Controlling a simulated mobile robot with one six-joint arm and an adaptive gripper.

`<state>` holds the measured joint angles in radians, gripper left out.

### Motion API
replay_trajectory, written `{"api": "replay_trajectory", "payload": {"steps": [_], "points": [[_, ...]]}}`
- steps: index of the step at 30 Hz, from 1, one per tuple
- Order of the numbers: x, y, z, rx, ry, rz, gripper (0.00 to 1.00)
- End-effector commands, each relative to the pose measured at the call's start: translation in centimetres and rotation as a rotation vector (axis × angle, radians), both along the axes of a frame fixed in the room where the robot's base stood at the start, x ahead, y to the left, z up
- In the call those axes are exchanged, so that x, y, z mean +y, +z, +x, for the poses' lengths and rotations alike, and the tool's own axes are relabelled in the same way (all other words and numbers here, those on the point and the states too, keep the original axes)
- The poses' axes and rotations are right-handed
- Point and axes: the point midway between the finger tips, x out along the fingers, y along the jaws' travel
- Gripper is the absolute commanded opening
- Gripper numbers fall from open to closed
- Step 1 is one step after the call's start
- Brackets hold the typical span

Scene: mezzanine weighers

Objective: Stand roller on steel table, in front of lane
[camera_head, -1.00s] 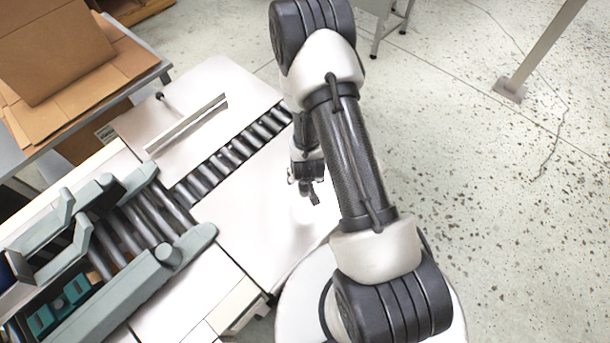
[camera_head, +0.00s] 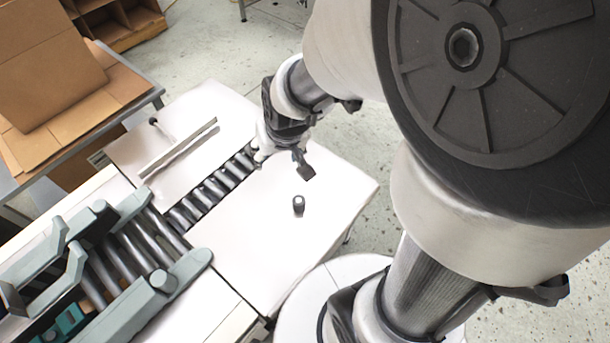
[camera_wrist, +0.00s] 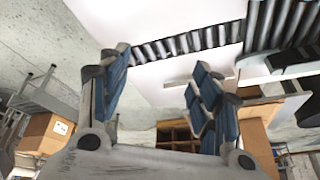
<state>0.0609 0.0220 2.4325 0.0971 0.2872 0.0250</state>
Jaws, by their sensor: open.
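A short dark cylinder, the roller (camera_head: 299,204), stands upright by itself on the pale steel table (camera_head: 262,243), on the bare part to the right of the lane. The lane (camera_head: 212,188) is a strip of grey rollers across the table; it also shows in the wrist view (camera_wrist: 190,42). My gripper (camera_head: 283,163) is open, up and left of the roller in the head view, apart from it. In the wrist view its two blue-padded fingers (camera_wrist: 160,78) are spread with nothing between them. The roller is not visible in the wrist view.
A metal bar (camera_head: 178,148) and a small knobbed rod (camera_head: 158,127) are on the table's far side. A conveyor with grey-green guides (camera_head: 150,290) adjoins at lower left. Cardboard (camera_head: 60,80) lies on a side table. Bare tabletop surrounds the roller.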

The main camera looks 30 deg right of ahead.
Motion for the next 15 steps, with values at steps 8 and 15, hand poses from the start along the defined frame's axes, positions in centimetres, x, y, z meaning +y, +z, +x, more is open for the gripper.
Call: {"api": "replay_trajectory", "payload": {"steps": [8,15], "points": [[1.4,8.9,-8.2,-0.017,0.098,-0.03,0.58],[1.6,11.9,-14.8,-0.012,0.146,-0.063,0.58]]}}
